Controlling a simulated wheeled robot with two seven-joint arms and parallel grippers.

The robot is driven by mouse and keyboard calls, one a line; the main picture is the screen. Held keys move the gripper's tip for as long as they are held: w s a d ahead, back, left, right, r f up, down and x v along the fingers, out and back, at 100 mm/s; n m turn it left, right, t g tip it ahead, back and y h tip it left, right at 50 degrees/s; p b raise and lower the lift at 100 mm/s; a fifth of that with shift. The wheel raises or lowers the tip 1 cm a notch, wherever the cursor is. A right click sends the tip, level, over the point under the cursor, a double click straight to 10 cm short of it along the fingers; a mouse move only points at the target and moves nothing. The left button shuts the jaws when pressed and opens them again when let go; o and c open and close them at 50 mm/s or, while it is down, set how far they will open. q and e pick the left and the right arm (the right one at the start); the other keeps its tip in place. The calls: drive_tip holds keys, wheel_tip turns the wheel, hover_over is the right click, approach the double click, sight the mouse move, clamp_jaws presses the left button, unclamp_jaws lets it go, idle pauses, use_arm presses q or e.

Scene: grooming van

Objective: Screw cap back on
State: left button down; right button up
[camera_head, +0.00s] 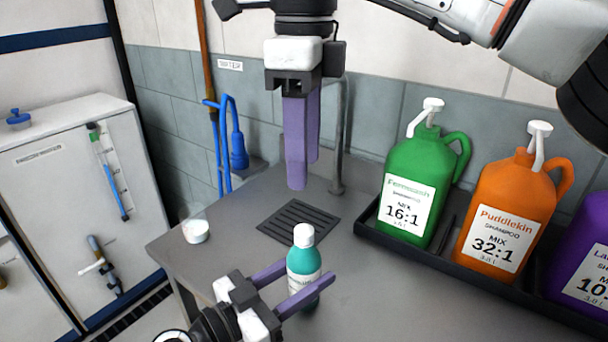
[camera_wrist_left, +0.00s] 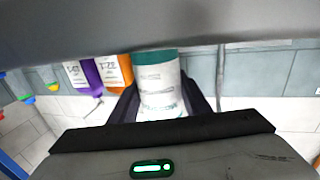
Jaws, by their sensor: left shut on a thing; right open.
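A teal bottle (camera_head: 302,262) with a white label stands upright on the grey counter, and a white cap (camera_head: 303,236) sits on its top. Whether the cap is screwed tight cannot be told. My left gripper (camera_head: 292,284) is shut on the bottle's body, with one purple finger on either side. In the left wrist view the bottle (camera_wrist_left: 160,82) shows between the dark fingers (camera_wrist_left: 160,108). My right gripper (camera_head: 300,182) hangs above and behind the bottle, pointing down, open and empty. Its two fingers partly overlap in this view.
A black tray (camera_head: 385,236) at the right holds green (camera_head: 412,165), orange (camera_head: 508,195) and purple (camera_head: 590,235) pump jugs. A small clear cup with a white bottom (camera_head: 195,232) stands at the counter's left. A drain grate (camera_head: 298,222) and a metal pipe (camera_head: 342,150) lie behind the bottle.

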sight(291, 284)
use_arm(q)
drive_tip(key=c, duration=0.9)
unclamp_jaws()
drive_tip(key=b+v, duration=0.3)
drive_tip(key=v, duration=0.6)
drive_tip(key=shift+a+f, duration=0.1)
drive_tip(key=shift+f, duration=0.05)
drive_tip(key=shift+s+a, duration=0.4)
